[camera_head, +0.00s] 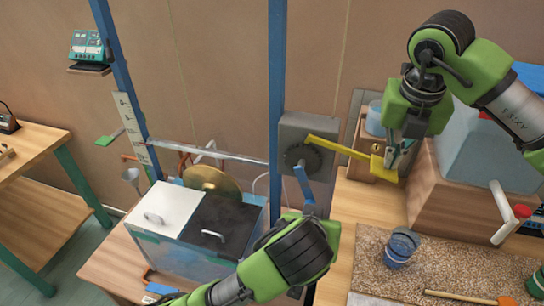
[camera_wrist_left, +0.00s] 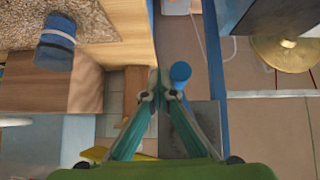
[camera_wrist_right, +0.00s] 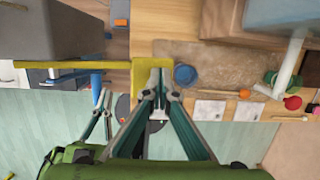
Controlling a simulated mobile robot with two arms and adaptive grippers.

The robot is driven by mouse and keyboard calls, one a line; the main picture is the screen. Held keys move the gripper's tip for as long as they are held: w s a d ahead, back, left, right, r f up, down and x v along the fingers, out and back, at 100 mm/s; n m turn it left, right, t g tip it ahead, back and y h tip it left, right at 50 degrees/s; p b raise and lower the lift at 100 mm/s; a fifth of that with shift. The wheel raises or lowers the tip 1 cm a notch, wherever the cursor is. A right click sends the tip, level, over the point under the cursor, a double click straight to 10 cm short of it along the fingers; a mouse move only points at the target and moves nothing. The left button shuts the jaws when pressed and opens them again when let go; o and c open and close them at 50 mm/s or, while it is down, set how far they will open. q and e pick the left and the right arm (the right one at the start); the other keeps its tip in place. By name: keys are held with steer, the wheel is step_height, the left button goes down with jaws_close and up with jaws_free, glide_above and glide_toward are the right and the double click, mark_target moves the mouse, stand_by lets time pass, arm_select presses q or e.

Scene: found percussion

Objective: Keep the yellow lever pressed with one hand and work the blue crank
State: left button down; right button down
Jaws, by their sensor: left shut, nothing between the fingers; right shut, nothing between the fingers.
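The yellow lever (camera_head: 343,149) slopes down to the right from a grey box and ends in a flat pad. My right gripper (camera_head: 396,160) is shut and empty at this pad; in the right wrist view its fingertips (camera_wrist_right: 160,88) overlap the edge of the yellow pad (camera_wrist_right: 138,82). I cannot tell whether they press on it. The blue crank (camera_head: 304,184) hangs below the grey box's dark disc. My left gripper's fingers are hidden behind its wrist in the head view. In the left wrist view they are shut and empty (camera_wrist_left: 160,92), just left of the crank's round blue handle (camera_wrist_left: 180,73).
The grey box (camera_head: 300,127) is beside a blue post (camera_head: 277,90). A glass-sided tank (camera_head: 180,250) and a brass disc (camera_head: 205,178) stand left of my left arm. A blue cup (camera_head: 402,245) stands on a speckled mat (camera_head: 470,268) at right, below a wooden block (camera_head: 440,190).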

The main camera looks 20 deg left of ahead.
arm_select(q)
steer(key=shift+a+f+y, duration=0.15)
steer(key=shift+a+y, duration=0.1)
steer(key=shift+y, duration=0.05)
stand_by(0.4)
stand_by(0.5)
